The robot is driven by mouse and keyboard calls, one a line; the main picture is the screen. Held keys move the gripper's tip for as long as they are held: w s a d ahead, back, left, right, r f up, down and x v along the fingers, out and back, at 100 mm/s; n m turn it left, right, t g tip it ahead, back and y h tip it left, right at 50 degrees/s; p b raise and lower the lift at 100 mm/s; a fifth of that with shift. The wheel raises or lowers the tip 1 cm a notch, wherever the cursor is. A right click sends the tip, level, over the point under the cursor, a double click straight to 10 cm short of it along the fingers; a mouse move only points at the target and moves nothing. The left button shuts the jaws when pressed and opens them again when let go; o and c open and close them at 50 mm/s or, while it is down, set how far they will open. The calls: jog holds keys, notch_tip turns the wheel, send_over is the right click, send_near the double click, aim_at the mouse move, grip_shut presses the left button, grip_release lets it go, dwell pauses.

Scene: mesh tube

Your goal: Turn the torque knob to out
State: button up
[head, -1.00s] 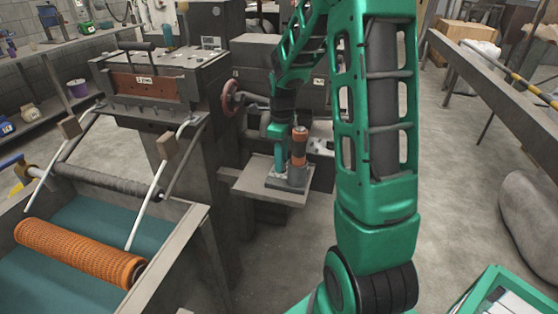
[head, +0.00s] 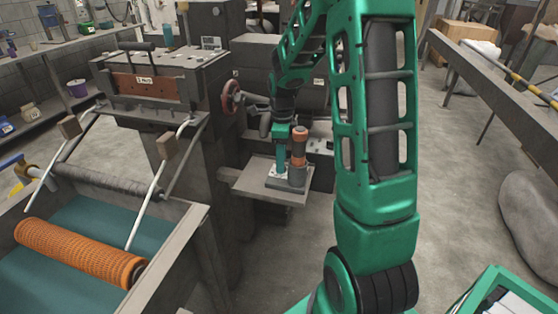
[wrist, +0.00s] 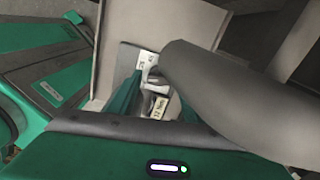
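The device with the torque knob appears to be the small unit with a grey base (head: 283,183) and an upright post with an orange top (head: 299,150), on a small shelf. My gripper (head: 279,160) points down just left of the post, over the base. In the wrist view, green fingers (wrist: 146,92) stand on either side of a small pale metal part (wrist: 151,73), which may be the knob. Whether they touch it is unclear. A thick grey cylinder (wrist: 225,100) hides much of the right side.
An orange mesh roller (head: 80,251) lies in a trough at left. A long beam (head: 500,85) runs along the right, with open floor before it.

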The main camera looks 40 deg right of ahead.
dwell(0.3)
notch_tip(320, 180, up, 11)
jog(key=shift+f, duration=0.15)
dwell(0.3)
jog(key=shift+c, duration=0.2)
